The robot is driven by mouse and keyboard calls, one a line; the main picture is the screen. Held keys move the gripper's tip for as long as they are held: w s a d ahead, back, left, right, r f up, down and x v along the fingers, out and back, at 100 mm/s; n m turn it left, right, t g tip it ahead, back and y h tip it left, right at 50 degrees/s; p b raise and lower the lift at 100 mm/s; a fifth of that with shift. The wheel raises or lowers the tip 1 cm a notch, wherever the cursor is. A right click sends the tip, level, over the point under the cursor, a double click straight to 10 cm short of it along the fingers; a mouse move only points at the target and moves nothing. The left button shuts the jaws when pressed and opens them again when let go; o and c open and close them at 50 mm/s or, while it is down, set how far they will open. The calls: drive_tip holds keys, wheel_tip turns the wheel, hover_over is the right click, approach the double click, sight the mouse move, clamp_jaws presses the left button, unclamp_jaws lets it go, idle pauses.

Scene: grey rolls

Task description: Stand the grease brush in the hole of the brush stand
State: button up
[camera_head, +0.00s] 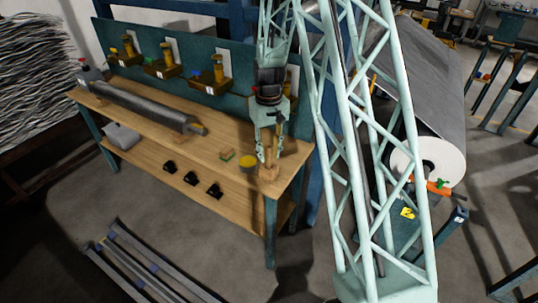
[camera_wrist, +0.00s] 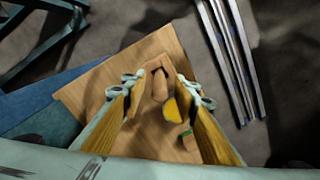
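My gripper (camera_head: 269,150) points down over the right end of the wooden bench, and its fingers are apart. In the wrist view my gripper (camera_wrist: 158,84) shows a gap on both sides of a rounded light-brown piece, which looks like the grease brush's handle (camera_wrist: 160,88). Below it is a tan wooden block, which looks like the brush stand (camera_wrist: 154,64); the block also shows under the gripper in the head view (camera_head: 268,173). The handle piece seems to overlap the block, with a dark spot or shadow beside it. I cannot tell how deep it sits or whether it is upright.
A yellow round tin (camera_head: 248,162) and a green-and-brown small block (camera_head: 228,155) lie close to the left of my gripper. A grey roller (camera_head: 145,104) lies along the bench. Numbered wall holders (camera_head: 210,83) line the teal back panel. The bench's front edge is near.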

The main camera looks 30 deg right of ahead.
drive_tip(key=shift+r, duration=5.4)
drive_tip(key=shift+s+a+r, duration=0.15)
drive_tip(key=shift+a+r, duration=0.05)
drive_tip(key=shift+r, duration=0.3)
drive_tip(key=s+a+r+t+b, duration=0.1)
drive_tip(key=s+a+r, duration=0.5)
drive_tip(key=s+r, duration=0.35)
drive_tip(key=s+a+r+t+b, duration=0.1)
drive_tip(key=s+a+r, duration=0.6)
drive_tip(key=r, duration=0.4)
drive_tip(key=s+a+r+t+b, duration=0.1)
drive_tip(key=s+a, duration=0.2)
drive_tip(key=s, duration=0.9)
drive_tip(key=s+a+r+n+t+b, duration=0.1)
drive_tip(key=s+a+r, duration=0.1)
drive_tip(key=s, duration=1.1)
drive_tip(key=shift+a, duration=0.7)
